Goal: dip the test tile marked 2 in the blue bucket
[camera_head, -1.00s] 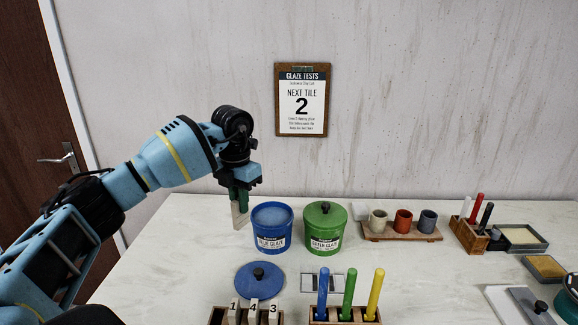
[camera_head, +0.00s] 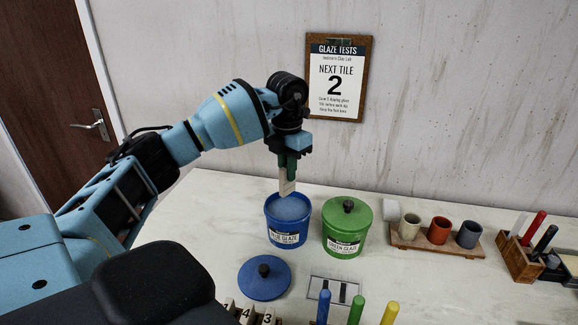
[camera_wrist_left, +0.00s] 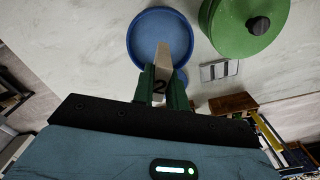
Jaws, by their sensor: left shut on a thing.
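The tile marked 2 (camera_head: 287,187) is a pale slab hanging tilted from my left gripper (camera_head: 288,165), which is shut on its upper end. The blue bucket (camera_head: 286,236) is open, with blue glaze inside, and stands below the tile. The tile's lower end is over the bucket's opening, close to the back rim; whether it touches the glaze I cannot tell. In the left wrist view the tile (camera_wrist_left: 163,58) lies across the blue bucket (camera_wrist_left: 139,52), and a "2" shows between the green fingers. My right gripper is not in view.
The lidded green bucket (camera_head: 346,228) stands close to the right of the blue one. The blue lid (camera_head: 264,278) lies in front, near a rack of tiles 1, 4 and 3 (camera_head: 246,316). A tray with cups (camera_head: 435,238) is further right.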

